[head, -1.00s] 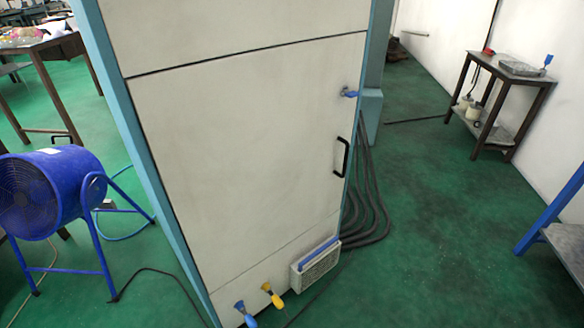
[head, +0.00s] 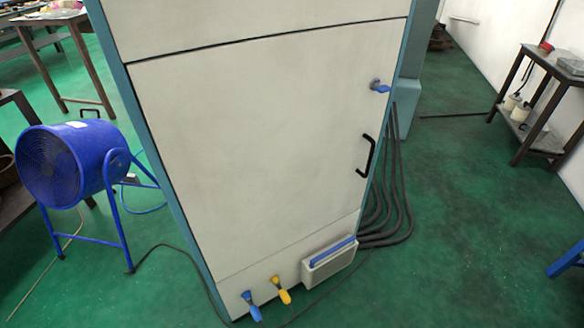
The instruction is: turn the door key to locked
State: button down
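A tall pale cabinet with a teal frame has a large door (head: 250,150) that is shut. A small blue key or lever (head: 380,87) sits in a round grey mount near the door's upper right edge. It points right and slightly down, roughly level. A black pull handle (head: 369,156) is below it on the same edge. My gripper is not in view.
A blue drum fan (head: 65,165) stands left of the cabinet. Blue (head: 250,305) and yellow (head: 281,289) handles and a vented box (head: 329,262) are low on the front. Dark hoses (head: 402,190) run down the right side. Green floor (head: 470,220) at right is open.

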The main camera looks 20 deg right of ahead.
aim_at(381, 89)
jog(key=i+z, duration=0.1)
jog(key=z, duration=0.25)
jog(key=i+j+z, duration=0.1)
jog(key=z, duration=0.3)
jog(key=i+j+z, duration=0.1)
jog(key=z, duration=0.25)
